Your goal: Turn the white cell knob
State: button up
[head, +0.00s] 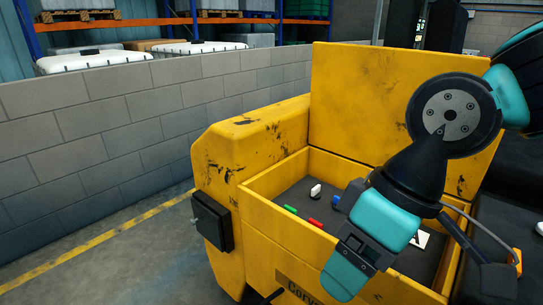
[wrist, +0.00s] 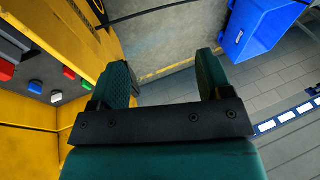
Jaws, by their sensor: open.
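My gripper (head: 345,278) hangs at the box's front side, apart from the knob. In the wrist view my gripper (wrist: 164,72) has its two teal fingers wide apart with nothing between them. My arm covers the right part of the panel.
The yellow box (head: 275,230) has raised walls and a tall upright back plate (head: 385,90). A black box (head: 212,222) is on its left side. A blue bin (wrist: 262,28) stands on the floor in the wrist view. A grey block wall (head: 100,125) runs behind open floor.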

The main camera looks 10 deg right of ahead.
aim_at(314, 195)
jog(key=z, duration=0.5)
jog(key=k, duration=1.1)
jog(key=u, duration=0.75)
jog(key=i, duration=1.65)
jog(key=z, duration=0.55)
